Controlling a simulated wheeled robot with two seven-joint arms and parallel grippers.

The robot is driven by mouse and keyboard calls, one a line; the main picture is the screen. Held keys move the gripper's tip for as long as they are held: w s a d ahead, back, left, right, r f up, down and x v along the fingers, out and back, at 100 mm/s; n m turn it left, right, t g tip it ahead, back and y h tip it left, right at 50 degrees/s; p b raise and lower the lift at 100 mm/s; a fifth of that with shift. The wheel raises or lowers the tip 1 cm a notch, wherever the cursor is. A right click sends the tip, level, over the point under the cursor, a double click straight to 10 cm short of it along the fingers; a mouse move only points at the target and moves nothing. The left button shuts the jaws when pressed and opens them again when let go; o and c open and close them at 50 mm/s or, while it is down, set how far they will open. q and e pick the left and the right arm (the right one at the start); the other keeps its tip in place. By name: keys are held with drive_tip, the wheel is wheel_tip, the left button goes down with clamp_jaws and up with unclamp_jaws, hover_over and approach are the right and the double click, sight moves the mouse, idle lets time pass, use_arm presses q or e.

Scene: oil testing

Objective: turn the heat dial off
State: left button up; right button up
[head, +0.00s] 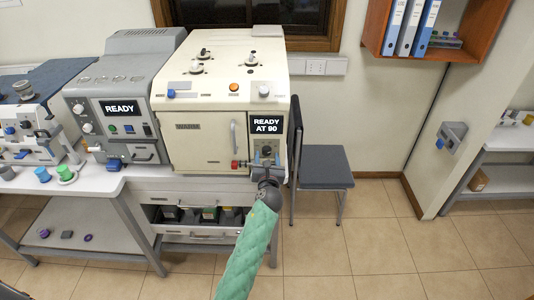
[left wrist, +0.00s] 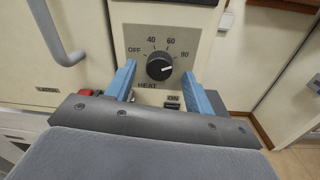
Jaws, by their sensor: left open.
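The display (head: 266,124) above reads READY AT 90. My right gripper is out of view.
A door handle (left wrist: 55,35) and a red part (left wrist: 87,92) lie left of my gripper. An ON switch (left wrist: 172,101) is below the dial. A grey machine (head: 115,105) stands left, a chair (head: 322,165) right. Open floor lies at the lower right.

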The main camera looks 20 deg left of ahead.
use_arm(q)
drive_tip(key=shift+w+a, duration=0.25)
drive_tip(key=shift+w, duration=0.45)
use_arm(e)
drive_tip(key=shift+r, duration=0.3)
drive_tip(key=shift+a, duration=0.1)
use_arm(q)
drive_tip(key=c, duration=1)
drive_tip(key=shift+o, duration=0.2)
